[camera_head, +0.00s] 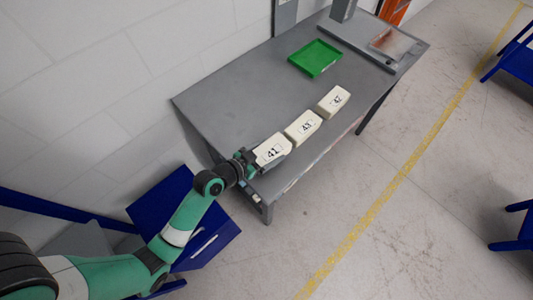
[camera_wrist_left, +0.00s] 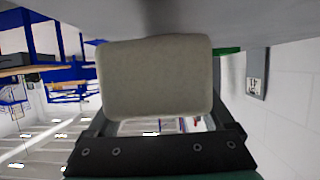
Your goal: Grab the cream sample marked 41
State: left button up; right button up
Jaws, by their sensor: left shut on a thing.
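The cream sample marked 41 (camera_head: 271,149) is at the near left end of a row of cream blocks on the grey table (camera_head: 225,92). My left gripper (camera_head: 266,157) is shut on it, with fingers on either side. In the left wrist view the cream block (camera_wrist_left: 155,78) fills the middle, between the fingers of my left gripper (camera_wrist_left: 157,125). I cannot tell whether the block touches the tabletop. My right gripper is not in view.
Cream samples marked 43 (camera_head: 303,127) and 47 (camera_head: 333,100) lie farther along the row. A green tray (camera_head: 315,58) sits behind them. A grey device (camera_head: 357,42) stands at the table's far end, with a clear bag (camera_head: 391,43) on it. The table's left part is clear.

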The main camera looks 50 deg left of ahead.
aim_at(283, 148)
pick_arm(q)
jog(key=w+r, duration=0.1)
jog(key=r, duration=0.1)
jog(key=w+d+r+p, duration=0.1)
jog(key=w+d+r, duration=0.1)
jog(key=r, duration=0.1)
jog(key=shift+w+d+r, duration=0.25)
jog(key=shift+w+r, duration=0.05)
jog(key=shift+w, duration=0.05)
jog(key=w+d+r, duration=0.3)
jog(key=w+d, duration=0.2)
jog(key=w, duration=0.2)
jog(key=shift+w, duration=0.15)
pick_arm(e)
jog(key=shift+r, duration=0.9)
